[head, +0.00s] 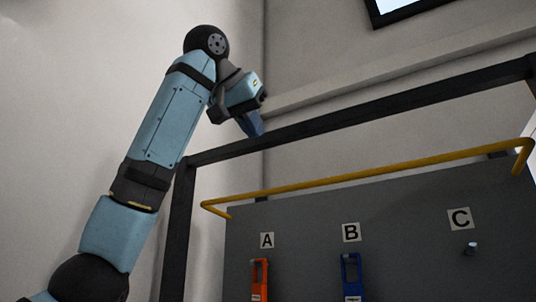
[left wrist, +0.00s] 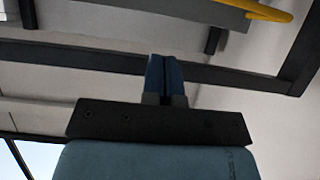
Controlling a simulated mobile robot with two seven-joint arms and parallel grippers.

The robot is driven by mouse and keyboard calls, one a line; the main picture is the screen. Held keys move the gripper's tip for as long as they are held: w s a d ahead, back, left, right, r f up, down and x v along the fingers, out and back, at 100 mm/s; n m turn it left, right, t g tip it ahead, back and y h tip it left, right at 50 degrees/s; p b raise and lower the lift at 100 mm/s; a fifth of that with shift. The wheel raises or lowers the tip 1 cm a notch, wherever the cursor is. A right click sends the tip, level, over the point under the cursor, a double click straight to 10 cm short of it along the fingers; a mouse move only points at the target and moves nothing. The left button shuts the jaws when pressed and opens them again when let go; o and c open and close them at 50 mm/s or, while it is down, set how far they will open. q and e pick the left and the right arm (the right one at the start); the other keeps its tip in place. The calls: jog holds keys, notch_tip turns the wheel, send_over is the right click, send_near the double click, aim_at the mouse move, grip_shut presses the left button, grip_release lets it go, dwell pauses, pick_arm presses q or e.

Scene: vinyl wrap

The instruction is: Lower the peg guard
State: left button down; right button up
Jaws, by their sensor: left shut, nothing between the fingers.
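The peg guard is a yellow bar (head: 365,172) with bent ends. It runs across the top front of a grey board in the head view, and one end of it shows at the top right of the left wrist view (left wrist: 268,12). My left gripper (head: 254,126) is raised at the upper left of the board, close to the dark frame's top bar and above the guard, apart from it. Its two blue fingers (left wrist: 164,75) are together and empty. My right gripper is in neither view.
The grey board (head: 310,220) carries labels A, B and C. An orange tag (head: 259,280) hangs under A and a blue tag (head: 351,275) under B; a bare peg (head: 471,249) shows under C. A dark frame (head: 400,103) surrounds the board. Walls stand behind.

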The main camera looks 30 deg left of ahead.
pick_arm(q)
jog(key=w+f+p, duration=0.3)
jog(key=w+f, duration=0.4)
jog(key=w, duration=0.1)
jog(key=shift+d+f+p, duration=0.3)
jog(key=shift+p, duration=0.1)
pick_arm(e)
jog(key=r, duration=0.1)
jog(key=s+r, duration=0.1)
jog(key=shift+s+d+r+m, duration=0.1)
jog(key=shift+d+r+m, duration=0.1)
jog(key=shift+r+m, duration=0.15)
